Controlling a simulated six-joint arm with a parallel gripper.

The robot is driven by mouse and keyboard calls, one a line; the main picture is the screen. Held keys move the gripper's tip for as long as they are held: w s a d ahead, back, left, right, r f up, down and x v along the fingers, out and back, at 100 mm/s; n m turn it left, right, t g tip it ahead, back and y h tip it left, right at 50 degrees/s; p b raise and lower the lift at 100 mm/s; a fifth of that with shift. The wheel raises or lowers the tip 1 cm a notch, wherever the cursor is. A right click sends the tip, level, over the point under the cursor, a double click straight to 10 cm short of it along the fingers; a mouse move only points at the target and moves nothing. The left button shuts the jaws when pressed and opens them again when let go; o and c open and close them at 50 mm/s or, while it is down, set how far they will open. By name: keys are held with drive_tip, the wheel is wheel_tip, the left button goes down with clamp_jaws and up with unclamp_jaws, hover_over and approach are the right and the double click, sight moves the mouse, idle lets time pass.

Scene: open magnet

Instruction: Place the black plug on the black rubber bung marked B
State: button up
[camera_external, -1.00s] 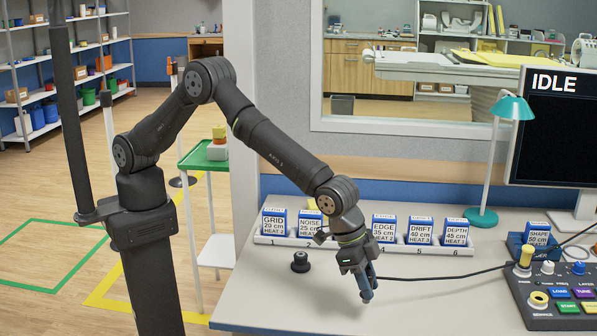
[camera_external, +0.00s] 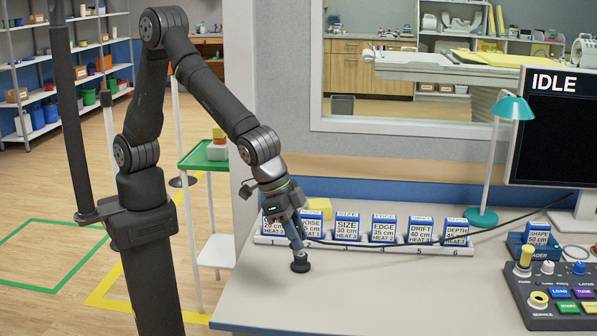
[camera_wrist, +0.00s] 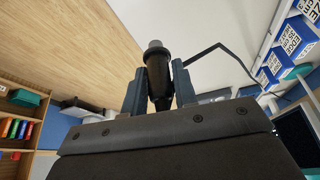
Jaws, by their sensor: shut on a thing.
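My gripper (camera_external: 297,241) is shut on the black plug, with its fingers pointing down. In the wrist view the black plug (camera_wrist: 158,78) is between the two fingers (camera_wrist: 157,92) and ends in a grey tip. The black rubber bung (camera_external: 300,266) stands on the desk directly below my fingertips, near the desk's left side. Its B mark is not readable. In the external view the fingers mostly hide the plug, and I cannot tell whether it touches the bung. The plug's black cable (camera_external: 480,233) trails right across the desk.
A white rack (camera_external: 368,246) of several labelled blue boxes stands just behind the bung, and the cable passes in front of these boxes. A control panel (camera_external: 560,290) and a teal lamp (camera_external: 512,107) are at right. The front middle of the desk is clear.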

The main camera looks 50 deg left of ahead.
drive_tip(key=s+a+r+n, duration=0.1)
drive_tip(key=a, duration=1.1)
hover_over(301, 254)
wheel_tip(301, 254, down, 7)
drive_tip(key=shift+a+f, duration=0.1)
drive_tip(key=shift+f, duration=1.9)
drive_tip(key=shift+f, duration=0.1)
drive_tip(key=o, duration=0.6)
drive_tip(key=shift+f, duration=0.1)
drive_tip(key=o, duration=0.4)
drive_tip(key=v, duration=1.2)
drive_tip(key=shift+s, duration=0.15)
